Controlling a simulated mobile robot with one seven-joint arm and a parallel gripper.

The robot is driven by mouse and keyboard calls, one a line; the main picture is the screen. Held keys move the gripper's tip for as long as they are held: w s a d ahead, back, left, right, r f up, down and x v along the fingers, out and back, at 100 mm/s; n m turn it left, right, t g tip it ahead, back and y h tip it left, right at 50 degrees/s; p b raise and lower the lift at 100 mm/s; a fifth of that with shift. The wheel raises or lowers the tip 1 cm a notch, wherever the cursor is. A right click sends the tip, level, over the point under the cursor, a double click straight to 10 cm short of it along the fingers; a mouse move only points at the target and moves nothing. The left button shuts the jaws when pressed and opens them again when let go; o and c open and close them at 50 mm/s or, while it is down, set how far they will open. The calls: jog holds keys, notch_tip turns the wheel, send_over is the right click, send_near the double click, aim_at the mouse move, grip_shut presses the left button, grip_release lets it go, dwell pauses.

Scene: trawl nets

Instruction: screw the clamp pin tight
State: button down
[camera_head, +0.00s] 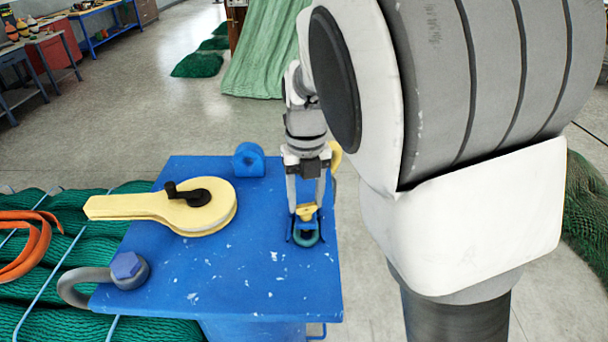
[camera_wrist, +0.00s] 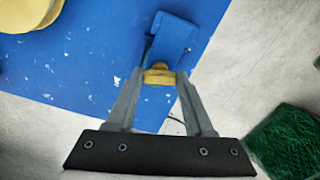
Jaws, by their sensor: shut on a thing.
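My gripper (camera_head: 306,204) points down over the right part of the blue bench top. Its fingers are closed on a small yellow piece (camera_head: 306,213), which looks like the head of the clamp pin. A dark green ring-shaped part (camera_head: 307,239) is just below and in front of it. In the wrist view, the yellow piece (camera_wrist: 158,76) sits between the fingertips of my gripper (camera_wrist: 166,75), against a blue bracket (camera_wrist: 173,40). The pin's shank and thread are hidden, so I cannot tell how deep it sits.
On the blue bench top (camera_head: 235,285) lie a yellow block with a black handle (camera_head: 205,213), a blue lug (camera_head: 248,160) and a grey shackle (camera_head: 88,275) with a blue bolt head. Green netting (camera_head: 60,310) and orange rope (camera_head: 30,240) are at left. The bench's front middle is clear.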

jog(key=shift+w+r+m, duration=0.15)
jog(key=shift+r+m, duration=0.05)
jog(key=shift+m, duration=0.8)
jog(key=shift+m+p, duration=0.3)
jog(key=shift+m, duration=0.4)
jog(key=shift+c, duration=1.4)
grip_release()
jog(key=shift+f, duration=0.15)
notch_tip(320, 180, up, 18)
jog(key=shift+f, duration=0.25)
